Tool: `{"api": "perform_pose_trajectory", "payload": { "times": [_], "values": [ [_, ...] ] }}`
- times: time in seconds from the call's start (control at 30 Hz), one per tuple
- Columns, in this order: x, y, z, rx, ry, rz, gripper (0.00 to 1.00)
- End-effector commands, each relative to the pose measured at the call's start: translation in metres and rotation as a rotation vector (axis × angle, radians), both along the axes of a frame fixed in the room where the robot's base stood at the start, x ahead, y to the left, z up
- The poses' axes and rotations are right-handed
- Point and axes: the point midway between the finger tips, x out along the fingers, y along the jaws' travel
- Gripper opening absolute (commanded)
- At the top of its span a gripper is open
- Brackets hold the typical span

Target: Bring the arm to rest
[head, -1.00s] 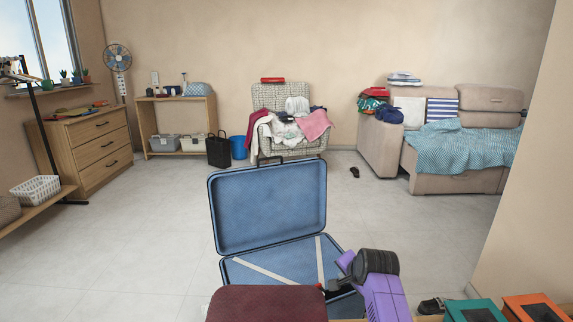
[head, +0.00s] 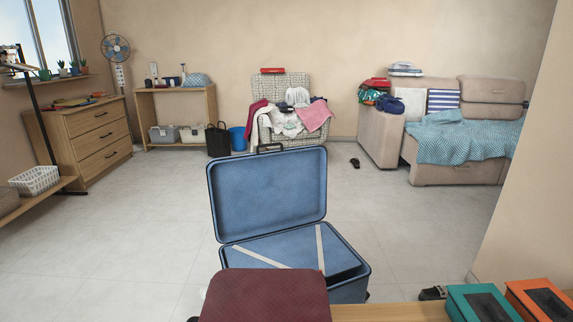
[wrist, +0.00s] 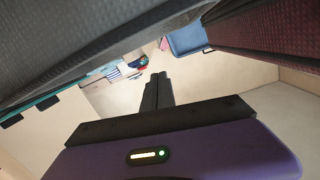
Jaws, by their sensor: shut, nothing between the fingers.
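My gripper (wrist: 158,92) shows in the wrist view with its two dark fingers together and nothing between them. It is in the air, with floor, wall and furniture far beyond the fingertips. In the head view no part of my arm or gripper is visible. The open blue suitcase (head: 268,200) stands in front of me, its lid raised and its inside empty apart from two pale straps. A blue shape that looks like the suitcase (wrist: 187,38) shows past the fingers in the wrist view.
A wooden surface (head: 390,312) with a teal box (head: 470,300) and an orange box (head: 525,290) lies at lower right. An armchair with clothes (head: 290,120), a sofa (head: 440,174) and a dresser (head: 95,140) stand farther back. The floor between is mostly clear.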

Motion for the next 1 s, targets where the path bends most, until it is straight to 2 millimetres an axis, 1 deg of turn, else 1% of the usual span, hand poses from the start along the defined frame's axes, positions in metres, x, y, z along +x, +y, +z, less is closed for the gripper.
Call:
{"api": "perform_pose_trajectory", "payload": {
  "times": [0.03,0.17,0.2,0.27,0.3,0.37,0.4,0.6,0.7,0.8,1.0],
  "values": [
    [-0.025,0.001,-0.005,-0.027,-0.011,0.008,0.00],
    [-0.080,0.005,-0.001,-0.091,-0.054,0.027,0.00],
    [-0.097,0.006,0.001,-0.107,-0.064,0.032,0.00],
    [-0.122,0.009,0.005,-0.131,-0.080,0.039,0.00],
    [-0.138,0.010,0.008,-0.145,-0.088,0.043,0.00],
    [-0.162,0.013,0.013,-0.163,-0.097,0.049,0.00],
    [-0.178,0.014,0.016,-0.175,-0.103,0.053,0.00],
    [-0.251,0.022,0.034,-0.207,-0.102,0.066,0.00],
    [-0.283,0.024,0.041,-0.209,-0.083,0.069,0.00],
    [-0.308,0.026,0.045,-0.201,-0.051,0.071,0.00],
    [-0.343,0.029,0.040,-0.187,0.027,0.075,0.00]
  ]
}}
